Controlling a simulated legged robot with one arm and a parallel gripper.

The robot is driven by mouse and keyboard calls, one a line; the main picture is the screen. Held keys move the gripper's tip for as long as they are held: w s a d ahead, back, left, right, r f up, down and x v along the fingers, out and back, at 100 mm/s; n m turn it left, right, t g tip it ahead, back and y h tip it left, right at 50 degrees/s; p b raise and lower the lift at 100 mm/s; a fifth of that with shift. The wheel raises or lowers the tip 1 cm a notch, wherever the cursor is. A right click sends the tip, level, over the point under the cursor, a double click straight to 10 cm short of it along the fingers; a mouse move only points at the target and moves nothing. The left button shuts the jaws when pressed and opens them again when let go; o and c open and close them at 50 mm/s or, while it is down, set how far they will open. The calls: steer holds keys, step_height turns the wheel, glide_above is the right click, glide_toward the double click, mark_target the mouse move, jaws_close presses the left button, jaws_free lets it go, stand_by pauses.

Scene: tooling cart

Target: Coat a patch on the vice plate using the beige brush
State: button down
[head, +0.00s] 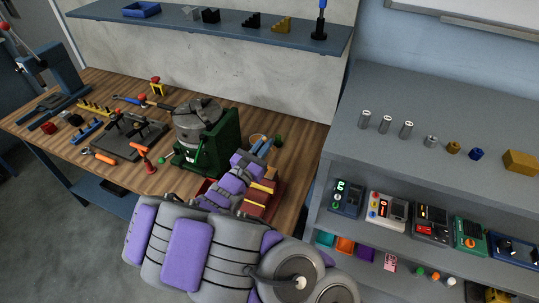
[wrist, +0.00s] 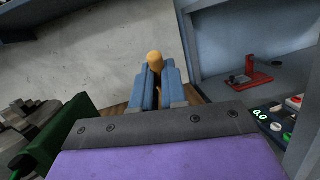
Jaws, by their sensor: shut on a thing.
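My gripper (head: 264,148) is at the back right of the wooden bench, right of the green machine. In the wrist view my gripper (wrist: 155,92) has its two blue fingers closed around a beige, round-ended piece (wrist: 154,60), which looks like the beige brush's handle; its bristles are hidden. A green machine (head: 218,140) carries a grey round jawed top (head: 199,112); it also shows in the wrist view (wrist: 62,135). I cannot tell which surface is the vice plate. No coated patch can be made out.
A red tray (head: 281,201) with blocks lies beside my arm. A dark plate with clamps (head: 128,138) and hand tools fill the bench's left. A grey shelf unit (head: 375,150) stands close on the right; a blue wall shelf (head: 180,20) hangs behind.

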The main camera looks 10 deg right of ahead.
steer(key=d+p, duration=0.1)
steer(key=w+r+g+y+p, duration=0.1)
steer(key=p, duration=0.1)
steer(key=shift+d, duration=0.35)
steer(key=shift+w+d+r+p, duration=0.1)
steer(key=shift+r+p, duration=0.05)
steer(key=shift+p, duration=0.45)
steer(key=shift+w+g+y+p, duration=0.25)
steer(key=shift+g+y+p, duration=0.15)
steer(key=shift+p, duration=0.25)
steer(key=shift+a, duration=0.45)
steer(key=shift+d+f, duration=0.1)
steer(key=shift+f, duration=0.1)
steer(key=shift+d, duration=0.1)
steer(key=shift+d+f+b, duration=0.1)
steer(key=shift+b, duration=0.95)
steer(key=shift+r+n+b, duration=0.2)
steer(key=shift+n+b, duration=0.1)
steer(key=shift+b, duration=0.95)
